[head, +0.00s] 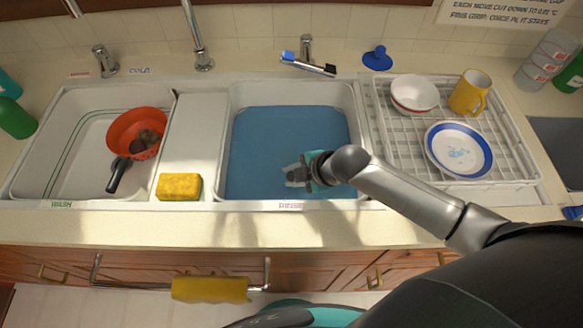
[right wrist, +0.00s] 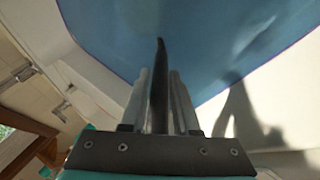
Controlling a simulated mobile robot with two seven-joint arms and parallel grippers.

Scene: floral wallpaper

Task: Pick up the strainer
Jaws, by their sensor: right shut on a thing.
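An orange-red strainer (head: 138,133) with a black handle (head: 118,174) sits in the left basin (head: 60,125), with dark round lumps in it. My right gripper (head: 297,174) is low over the blue water (head: 285,130) of the right basin, apart from that strainer. In the right wrist view my right gripper (right wrist: 160,75) is shut on a thin dark object (right wrist: 160,60) that stands up between the fingers. What this object belongs to is hidden, so I cannot tell what it is. My left gripper is not in view.
A yellow sponge (head: 179,187) lies on the divider between the basins. A dish rack (head: 400,160) on the right holds a bowl (head: 415,93), a yellow mug (head: 469,93) and a blue-rimmed plate (head: 459,149). Faucets (head: 204,60) and brushes (head: 308,64) are at the back.

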